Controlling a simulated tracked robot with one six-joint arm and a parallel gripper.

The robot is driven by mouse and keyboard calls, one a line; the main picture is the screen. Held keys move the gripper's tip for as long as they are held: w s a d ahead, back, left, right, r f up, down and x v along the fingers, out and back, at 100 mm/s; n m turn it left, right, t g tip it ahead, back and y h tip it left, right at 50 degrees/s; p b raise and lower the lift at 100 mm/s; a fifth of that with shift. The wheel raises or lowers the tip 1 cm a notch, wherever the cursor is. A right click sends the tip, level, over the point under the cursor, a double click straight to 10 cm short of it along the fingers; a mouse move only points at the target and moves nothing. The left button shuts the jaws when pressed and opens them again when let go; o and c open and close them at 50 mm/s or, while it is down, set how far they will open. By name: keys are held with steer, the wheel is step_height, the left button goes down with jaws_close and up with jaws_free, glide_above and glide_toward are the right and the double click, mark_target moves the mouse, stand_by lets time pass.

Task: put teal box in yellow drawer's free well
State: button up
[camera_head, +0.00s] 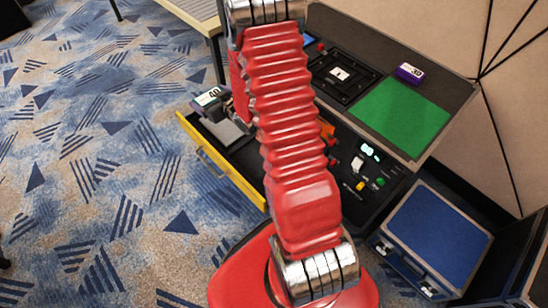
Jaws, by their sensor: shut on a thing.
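The yellow drawer (222,168) stands pulled out at the left of the dark console, its yellow front toward the lower left. Inside the drawer, a grey area (229,133) lies below the gripper. My arm hides the drawer's right part, so I cannot make out the wells.
A purple box marked 30 (410,73) lies on the console's upper shelf, beside a green panel (400,118) and a black frame (343,75). Carpet at left is clear.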

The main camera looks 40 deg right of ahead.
steer(key=s+d+f, duration=0.7)
steer(key=s+f, duration=0.1)
steer(key=f, duration=0.2)
steer(key=s+d+f, duration=0.7)
steer(key=f, duration=0.4)
steer(key=shift+s, duration=0.35)
steer(key=shift+a+f, duration=0.1)
steer(key=shift+f, duration=0.05)
steer(key=shift+f, duration=2.85)
steer(key=shift+f, duration=2.1)
